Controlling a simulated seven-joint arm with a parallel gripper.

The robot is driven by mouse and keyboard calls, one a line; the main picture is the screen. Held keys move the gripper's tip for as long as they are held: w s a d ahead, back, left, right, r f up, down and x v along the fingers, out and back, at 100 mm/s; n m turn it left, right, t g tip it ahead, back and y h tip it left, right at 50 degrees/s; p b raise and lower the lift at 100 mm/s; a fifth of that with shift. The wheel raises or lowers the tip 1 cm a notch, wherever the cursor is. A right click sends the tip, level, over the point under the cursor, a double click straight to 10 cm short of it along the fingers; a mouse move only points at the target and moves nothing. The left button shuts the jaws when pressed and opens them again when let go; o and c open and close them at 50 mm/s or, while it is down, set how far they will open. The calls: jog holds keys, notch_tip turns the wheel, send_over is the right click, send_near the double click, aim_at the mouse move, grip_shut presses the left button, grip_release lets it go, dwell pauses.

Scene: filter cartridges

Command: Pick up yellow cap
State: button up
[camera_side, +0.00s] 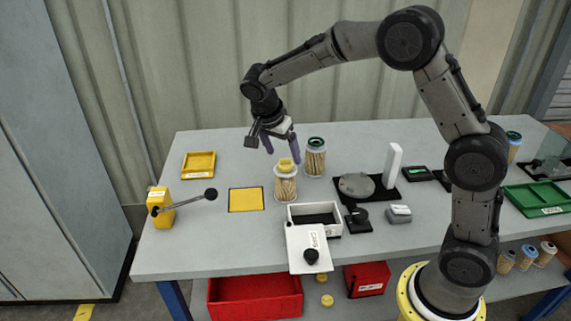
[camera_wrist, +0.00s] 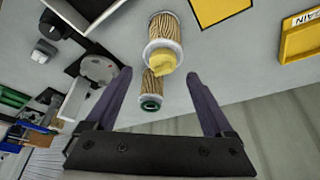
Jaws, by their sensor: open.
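A yellow cap (camera_side: 286,165) sits on top of an upright filter cartridge (camera_side: 286,187) with a pleated tan body. In the wrist view the yellow cap (camera_wrist: 162,62) shows at the end of that cartridge (camera_wrist: 163,30). My gripper (camera_side: 281,147), with two purple fingers, is above and just behind the cap. The fingers are spread wide with nothing between them. In the wrist view the fingertips of my gripper (camera_wrist: 160,75) are on either side of the view, with the cap between them but apart from both.
A second cartridge with a dark green top (camera_side: 315,157) stands close behind, to the right. A white box (camera_side: 333,220) with its tilted lid (camera_side: 306,247) is in front. A yellow mat (camera_side: 246,200), a yellow tray (camera_side: 199,165) and a lever device (camera_side: 163,212) are left. A turntable (camera_side: 357,185) is right.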

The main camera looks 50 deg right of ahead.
aim_at(285, 160)
jog(key=x, duration=0.4)
jog(key=shift+w+d, duration=0.15)
jog(key=shift+w, duration=0.1)
jog(key=shift+c, duration=0.2)
grip_shut()
